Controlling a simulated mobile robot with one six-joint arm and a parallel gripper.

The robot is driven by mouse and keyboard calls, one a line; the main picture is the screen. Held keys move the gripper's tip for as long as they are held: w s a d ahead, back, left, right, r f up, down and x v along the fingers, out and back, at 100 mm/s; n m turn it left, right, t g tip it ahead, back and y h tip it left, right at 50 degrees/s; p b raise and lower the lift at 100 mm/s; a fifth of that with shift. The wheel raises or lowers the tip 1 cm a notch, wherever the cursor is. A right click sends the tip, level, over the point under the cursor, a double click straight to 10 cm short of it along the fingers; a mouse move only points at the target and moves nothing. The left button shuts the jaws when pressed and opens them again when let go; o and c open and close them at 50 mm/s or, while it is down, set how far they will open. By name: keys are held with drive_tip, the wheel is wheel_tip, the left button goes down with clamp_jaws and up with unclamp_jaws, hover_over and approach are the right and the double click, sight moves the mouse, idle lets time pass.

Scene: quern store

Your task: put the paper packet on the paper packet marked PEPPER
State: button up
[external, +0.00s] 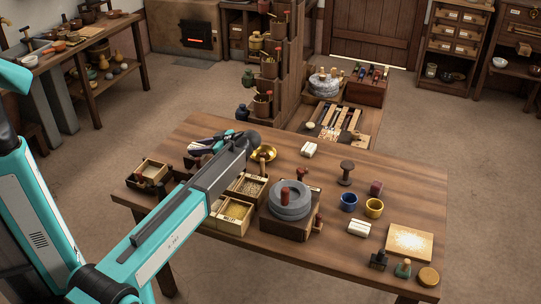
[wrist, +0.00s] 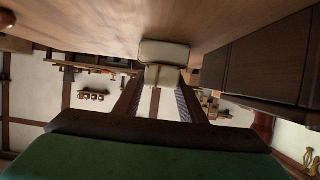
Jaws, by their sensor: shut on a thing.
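In the wrist view my gripper (wrist: 160,86) is shut on a cream paper packet (wrist: 161,75), held between the two fingertips. A wider cream block shows just above it; I cannot tell if this is part of the same packet. One white packet (external: 309,149) lies near the table's back edge, right of my gripper. Another (external: 359,228) lies front right, below the cups. No PEPPER marking is legible.
The stone quern (external: 290,204) stands mid-table. Grain boxes (external: 235,216) lie under and beside my arm, with a brass dish (external: 263,153) by the gripper. Blue (external: 348,202) and yellow cups (external: 374,208) stand right.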

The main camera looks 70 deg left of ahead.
drive_tip(key=shift+f, duration=0.1)
drive_tip(key=o, duration=1.1)
drive_tip(key=shift+c, duration=0.2)
drive_tip(key=shift+w+d+r, duration=0.1)
drive_tip(key=shift+r, duration=0.1)
drive_tip(key=v, duration=1.1)
drive_tip(key=shift+w+d+r+b, duration=0.2)
drive_tip(key=shift+d+b, duration=0.05)
drive_tip(key=shift+b, duration=0.1)
